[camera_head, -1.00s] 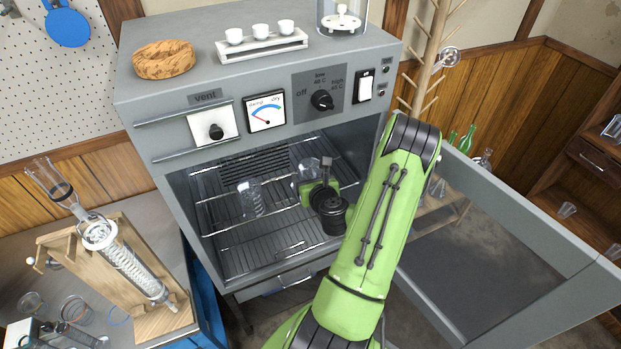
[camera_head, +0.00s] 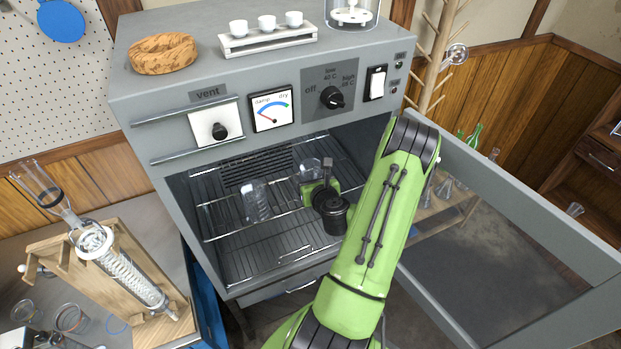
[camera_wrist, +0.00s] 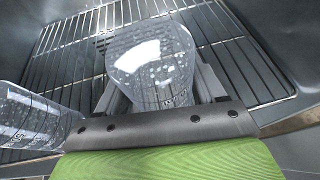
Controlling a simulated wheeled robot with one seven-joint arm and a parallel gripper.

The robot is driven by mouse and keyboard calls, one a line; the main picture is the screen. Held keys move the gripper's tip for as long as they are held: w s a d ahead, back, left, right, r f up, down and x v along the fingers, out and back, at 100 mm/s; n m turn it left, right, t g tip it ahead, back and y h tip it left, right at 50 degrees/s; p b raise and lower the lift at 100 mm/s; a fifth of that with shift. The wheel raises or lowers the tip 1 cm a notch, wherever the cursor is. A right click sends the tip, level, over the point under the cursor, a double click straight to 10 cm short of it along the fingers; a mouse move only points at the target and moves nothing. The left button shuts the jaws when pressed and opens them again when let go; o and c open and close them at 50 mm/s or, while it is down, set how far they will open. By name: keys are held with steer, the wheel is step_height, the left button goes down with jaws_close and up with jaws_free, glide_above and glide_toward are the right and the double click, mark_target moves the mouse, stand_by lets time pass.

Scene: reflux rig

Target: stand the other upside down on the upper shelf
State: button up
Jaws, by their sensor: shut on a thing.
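A clear glass vessel (camera_head: 310,168) with droplets on it is held in my gripper (camera_head: 316,182), inside the open cabinet at the upper wire shelf (camera_head: 290,210). In the wrist view the held glass (camera_wrist: 152,60) sits between the two fingers (camera_wrist: 158,88), its wide end away from the palm. Whether it touches the shelf I cannot tell. A second clear glass (camera_head: 256,200) stands on the upper shelf to its left. It also shows at the left edge of the wrist view (camera_wrist: 35,122), apart from the held one. My wrist and arm hide the shelf's right part.
The cabinet's side walls and its top panel with dials (camera_head: 272,110) bound the space around my gripper. The open door (camera_head: 500,215) stands at the right. The front left of the upper shelf looks free. A wooden rig with a glass condenser (camera_head: 125,270) stands at the lower left.

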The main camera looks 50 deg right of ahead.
steer(key=shift+f+b, duration=0.45)
steer(key=shift+f, duration=0.05)
steer(key=o, duration=1.2)
steer(key=shift+c, duration=0.2)
